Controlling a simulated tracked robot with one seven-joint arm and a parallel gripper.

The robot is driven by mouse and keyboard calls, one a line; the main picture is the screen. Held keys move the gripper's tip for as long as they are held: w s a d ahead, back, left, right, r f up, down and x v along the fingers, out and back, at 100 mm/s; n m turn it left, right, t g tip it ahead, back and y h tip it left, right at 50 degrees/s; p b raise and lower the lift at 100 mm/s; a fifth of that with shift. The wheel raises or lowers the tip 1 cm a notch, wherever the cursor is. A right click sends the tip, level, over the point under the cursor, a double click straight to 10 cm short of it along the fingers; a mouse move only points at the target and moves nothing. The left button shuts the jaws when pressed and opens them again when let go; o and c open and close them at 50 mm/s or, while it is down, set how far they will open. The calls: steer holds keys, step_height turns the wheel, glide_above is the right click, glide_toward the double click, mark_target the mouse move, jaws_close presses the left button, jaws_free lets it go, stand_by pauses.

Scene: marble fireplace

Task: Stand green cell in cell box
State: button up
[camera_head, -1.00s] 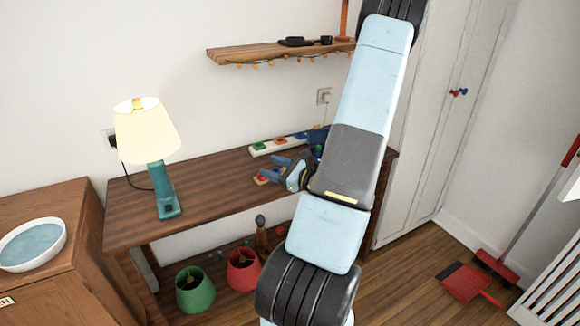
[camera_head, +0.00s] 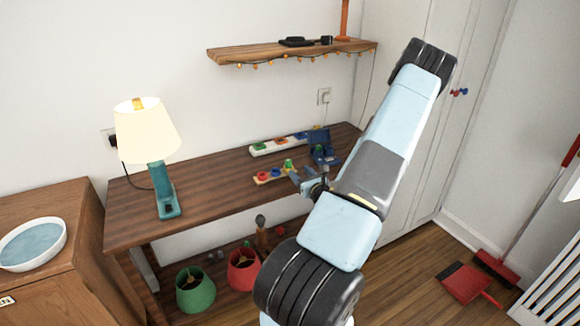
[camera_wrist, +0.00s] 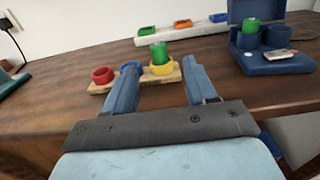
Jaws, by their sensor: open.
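A green cell (camera_wrist: 159,53) stands upright in the yellow ring (camera_wrist: 162,69) at the right end of a wooden board (camera_wrist: 101,88). It also shows in the head view (camera_head: 289,163). The dark blue cell box (camera_wrist: 277,68) has its lid up, to the right of the board; it also shows in the head view (camera_head: 322,149). Another green cylinder (camera_wrist: 250,29) stands in the box's left cup; the right cup (camera_wrist: 277,36) looks empty. My gripper (camera_wrist: 161,66) is open and empty. Its fingers appear on either side of the yellow ring, nearer the camera.
The board also has a red ring (camera_wrist: 103,75) and a blue ring (camera_wrist: 131,67). A white strip (camera_wrist: 185,32) with coloured pieces lies behind. A small light object (camera_wrist: 280,55) lies on the box's front. A lamp (camera_head: 160,185) stands at the desk's left. The desk between is clear.

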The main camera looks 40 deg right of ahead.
mark_target(290, 163)
steer(key=shift+x, duration=3.45)
steer(key=shift+a, duration=0.15)
steer(key=shift+c, duration=0.3)
jaws_close()
